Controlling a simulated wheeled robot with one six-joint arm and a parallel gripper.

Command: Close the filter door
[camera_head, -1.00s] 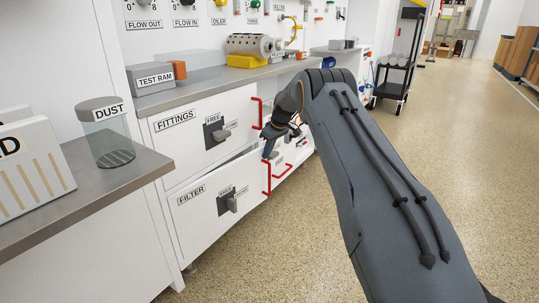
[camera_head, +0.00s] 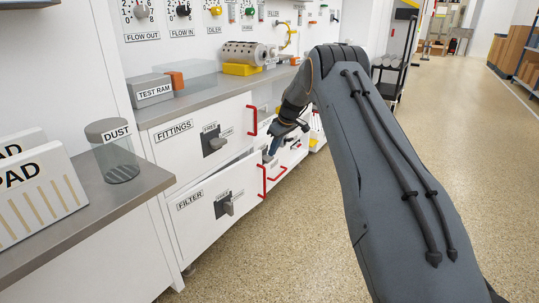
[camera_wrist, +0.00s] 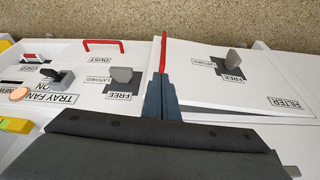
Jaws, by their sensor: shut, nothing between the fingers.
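The white filter door (camera_head: 205,225) is below the fittings front in the head view. It stands ajar, its handle side swung out. It has a grey latch lever (camera_head: 228,207) and a red handle (camera_head: 263,181) at its right edge. In the wrist view the filter door (camera_wrist: 250,88) fills the right side upside down, with its lever (camera_wrist: 232,62) and the red handle (camera_wrist: 163,52) edge-on. My gripper (camera_wrist: 162,98) is shut and empty, its fingertips beside the door's handle edge. I cannot tell whether they touch. In the head view my gripper (camera_head: 268,157) is partly hidden behind my arm.
The fittings front (camera_head: 180,150) with a red handle (camera_head: 252,120) is above. A worktop (camera_head: 205,95) holds the test ram box (camera_head: 150,92). A dust jar (camera_head: 113,152) stands on the near left counter (camera_head: 90,205). A dust front (camera_wrist: 100,70) adjoins the door. The floor (camera_head: 300,245) is clear.

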